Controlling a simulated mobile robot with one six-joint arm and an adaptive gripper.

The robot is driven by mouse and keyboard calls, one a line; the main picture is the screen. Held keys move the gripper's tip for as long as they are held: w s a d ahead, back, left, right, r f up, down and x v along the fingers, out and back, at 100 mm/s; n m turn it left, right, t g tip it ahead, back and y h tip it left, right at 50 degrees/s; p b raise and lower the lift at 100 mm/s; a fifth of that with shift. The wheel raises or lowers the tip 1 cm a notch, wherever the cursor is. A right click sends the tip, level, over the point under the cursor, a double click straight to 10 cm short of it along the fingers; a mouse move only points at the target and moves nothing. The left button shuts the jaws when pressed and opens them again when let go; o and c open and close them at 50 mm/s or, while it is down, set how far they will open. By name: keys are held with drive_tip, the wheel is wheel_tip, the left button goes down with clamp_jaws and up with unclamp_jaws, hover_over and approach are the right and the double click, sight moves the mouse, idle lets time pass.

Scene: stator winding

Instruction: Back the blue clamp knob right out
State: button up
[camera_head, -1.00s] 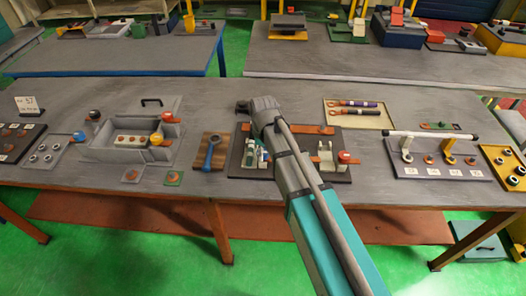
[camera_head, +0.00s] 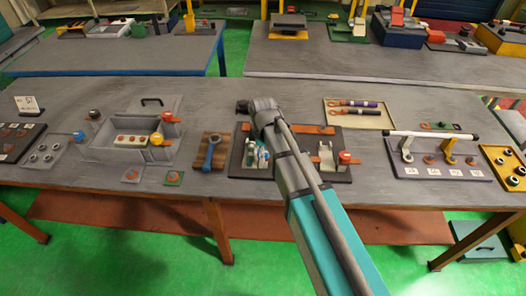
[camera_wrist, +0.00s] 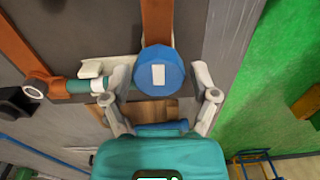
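The blue clamp knob (camera_wrist: 160,73) is round, with a pale rectangular mark on its face. In the wrist view it lies between the two grey fingers of my gripper (camera_wrist: 161,76). The fingers stand apart on its left and right sides, with narrow gaps showing, so they do not look closed on it. An orange bar (camera_wrist: 157,22) runs behind the knob. In the head view my arm hides most of the gripper, which is low over the dark fixture plate (camera_head: 335,176). A red knob (camera_head: 345,157) stands at that plate's right side.
A blue-handled wrench (camera_head: 213,150) lies on a wooden board left of the plate. A grey open box (camera_head: 102,155) stands farther left. A tray with tools (camera_head: 385,122) lies behind right, and a white-bar stand (camera_head: 430,134) is to the right.

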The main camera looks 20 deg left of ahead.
drive_tip(key=shift+o, duration=0.3)
drive_tip(key=shift+m, duration=0.4)
